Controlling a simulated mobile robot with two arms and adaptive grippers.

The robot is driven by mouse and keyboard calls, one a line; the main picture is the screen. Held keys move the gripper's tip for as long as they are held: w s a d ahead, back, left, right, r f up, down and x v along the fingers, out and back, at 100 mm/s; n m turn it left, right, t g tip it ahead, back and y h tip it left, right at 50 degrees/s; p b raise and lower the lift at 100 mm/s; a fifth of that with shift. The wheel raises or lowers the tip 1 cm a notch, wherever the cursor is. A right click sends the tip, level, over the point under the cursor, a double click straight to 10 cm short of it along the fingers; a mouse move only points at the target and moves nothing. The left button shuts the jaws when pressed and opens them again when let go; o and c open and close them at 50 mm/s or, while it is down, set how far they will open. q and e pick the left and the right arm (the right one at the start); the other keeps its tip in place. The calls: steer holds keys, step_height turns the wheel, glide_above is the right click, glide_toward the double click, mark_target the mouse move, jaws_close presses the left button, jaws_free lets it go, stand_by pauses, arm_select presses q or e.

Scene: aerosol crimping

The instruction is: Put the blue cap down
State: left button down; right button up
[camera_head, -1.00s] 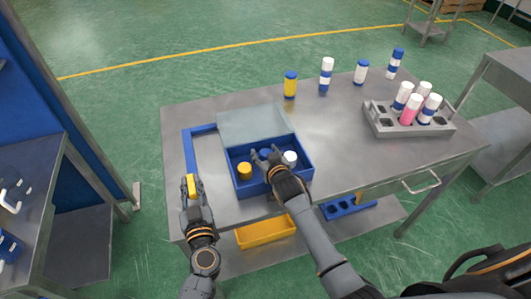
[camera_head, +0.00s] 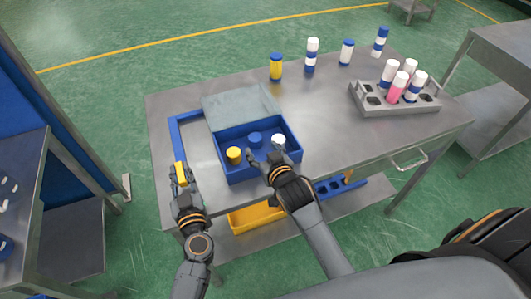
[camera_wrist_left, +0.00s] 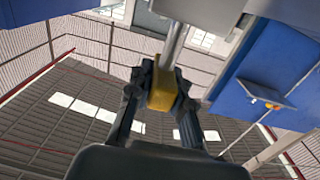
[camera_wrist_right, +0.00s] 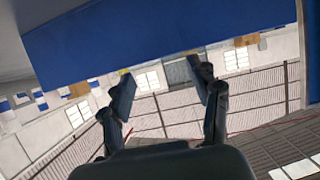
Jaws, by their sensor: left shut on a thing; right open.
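The blue cap (camera_head: 255,138) sits in the open blue box (camera_head: 237,175) on the table, between a yellow cap (camera_head: 234,154) and a white cap (camera_head: 278,140). My right gripper (camera_head: 262,157) is open and empty, at the front of the box, with its fingertips just short of the blue cap. The right wrist view shows its two fingers (camera_wrist_right: 165,93) spread apart with nothing between them. My left gripper (camera_head: 181,180) is shut on a yellow block (camera_head: 180,171) at the table's front left; the block also shows in the left wrist view (camera_wrist_left: 161,90).
The box's grey lid (camera_head: 240,105) is open behind it. Several bottles, one a yellow bottle (camera_head: 276,67), stand at the back. A grey rack (camera_head: 400,107) holds bottles at the right. The middle of the table is clear.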

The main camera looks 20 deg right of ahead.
steer(key=shift+v, duration=1.1)
arm_select(q)
steer(key=c, duration=1.4)
jaws_free()
steer(key=shift+w, duration=0.1)
steer(key=shift+o, duration=1.4)
steer(key=shift+w, duration=0.1)
arm_select(e)
steer(key=shift+w, duration=0.15)
arm_select(q)
steer(key=shift+w+f, duration=0.1)
arm_select(e)
steer(key=shift+w, duration=0.1)
arm_select(q)
steer(key=shift+s, duration=0.3)
steer(key=s, duration=1.1)
steer(key=shift+s, duration=0.2)
